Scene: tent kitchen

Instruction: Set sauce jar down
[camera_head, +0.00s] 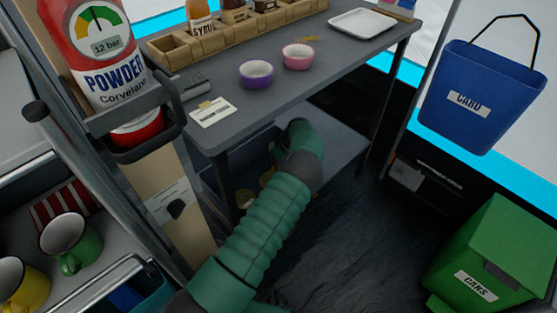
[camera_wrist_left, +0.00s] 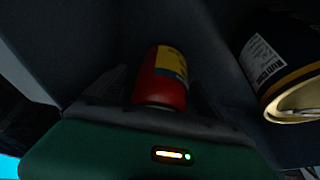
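In the left wrist view, a red sauce jar (camera_wrist_left: 160,90) with a yellow and blue label is directly in front of my left gripper (camera_wrist_left: 162,95). Dim finger shapes lie on both sides of the jar. It is too dark to tell whether they touch it or stand apart from it. In the head view my green left arm reaches in under the grey table, and its gripper and the jar are hidden there. My right gripper is in neither view.
A dark tin with a white label (camera_wrist_left: 265,60) is close on the right in the wrist view. The lower shelf (camera_head: 345,150) is under the table (camera_head: 330,70). The table holds a purple bowl (camera_head: 256,75) and a pink bowl (camera_head: 298,57). A red extinguisher (camera_head: 110,60) stands at left.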

